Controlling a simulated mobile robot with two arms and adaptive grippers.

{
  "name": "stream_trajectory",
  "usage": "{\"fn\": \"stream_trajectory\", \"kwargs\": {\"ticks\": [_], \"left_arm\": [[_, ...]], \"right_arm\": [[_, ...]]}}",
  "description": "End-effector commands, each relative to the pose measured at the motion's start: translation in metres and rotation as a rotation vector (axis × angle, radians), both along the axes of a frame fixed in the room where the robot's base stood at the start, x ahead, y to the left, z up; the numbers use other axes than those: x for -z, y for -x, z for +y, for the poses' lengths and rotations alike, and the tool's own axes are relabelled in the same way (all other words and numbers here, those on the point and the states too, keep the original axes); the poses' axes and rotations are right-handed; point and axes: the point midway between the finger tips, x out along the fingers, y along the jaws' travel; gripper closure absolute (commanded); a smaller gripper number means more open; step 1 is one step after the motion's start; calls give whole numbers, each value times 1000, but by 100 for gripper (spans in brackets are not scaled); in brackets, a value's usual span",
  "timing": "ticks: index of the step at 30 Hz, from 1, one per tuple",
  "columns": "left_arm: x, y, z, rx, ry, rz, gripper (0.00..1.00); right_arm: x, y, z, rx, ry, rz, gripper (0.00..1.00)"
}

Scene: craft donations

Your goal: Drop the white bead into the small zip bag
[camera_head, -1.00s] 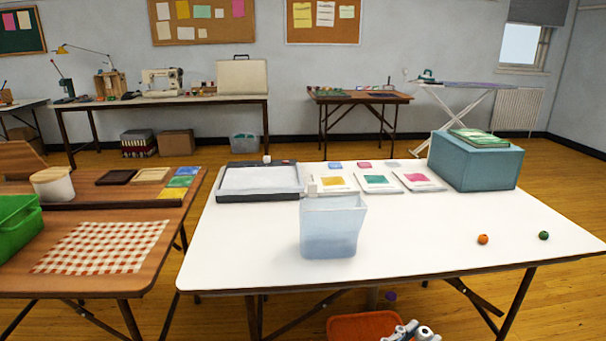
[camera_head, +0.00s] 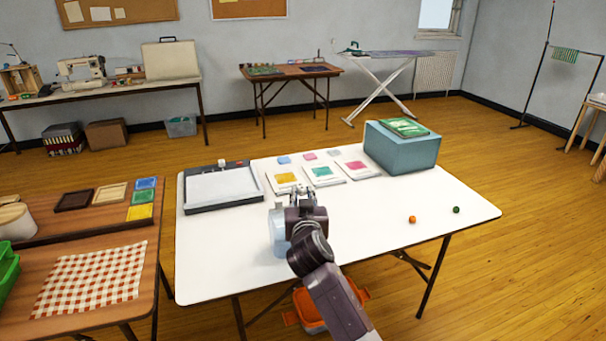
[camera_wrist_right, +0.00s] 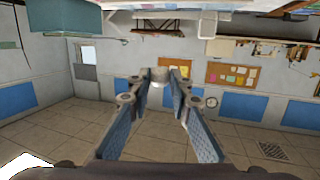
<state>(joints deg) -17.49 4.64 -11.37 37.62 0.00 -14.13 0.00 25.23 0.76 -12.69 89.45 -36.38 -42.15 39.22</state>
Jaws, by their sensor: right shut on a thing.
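The small zip bag (camera_head: 279,238) is pale blue and translucent. It stands upright on the white table (camera_head: 350,245), partly hidden by my right gripper. My right gripper (camera_head: 302,196) is over the table, in front of and slightly right of the bag in the head view; whether it is above the bag's mouth I cannot tell. In the right wrist view its fingertips (camera_wrist_right: 160,84) are closed on a small whitish thing, apparently the white bead (camera_wrist_right: 158,92). The bead is not clear in the head view. My left gripper is not in view.
A paper trimmer (camera_head: 222,205), cards with coloured squares (camera_head: 322,172) and a blue-grey box (camera_head: 400,155) stand at the back of the table. An orange bead (camera_head: 412,219) and a green bead (camera_head: 456,210) lie on the right. An orange bin (camera_head: 310,312) is below.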

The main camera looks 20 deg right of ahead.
Motion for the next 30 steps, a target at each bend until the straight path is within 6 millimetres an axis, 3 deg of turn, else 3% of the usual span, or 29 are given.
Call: {"fn": "stream_trajectory", "kwargs": {"ticks": [5, 19, 30], "left_arm": [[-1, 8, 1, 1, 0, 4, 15], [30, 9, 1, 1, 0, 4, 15], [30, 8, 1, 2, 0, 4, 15]], "right_arm": [[-4, -7, -4, -12, 2, 1, 89], [32, -6, -4, -13, 3, 2, 89], [34, -6, -4, -12, 3, 2, 89]]}}
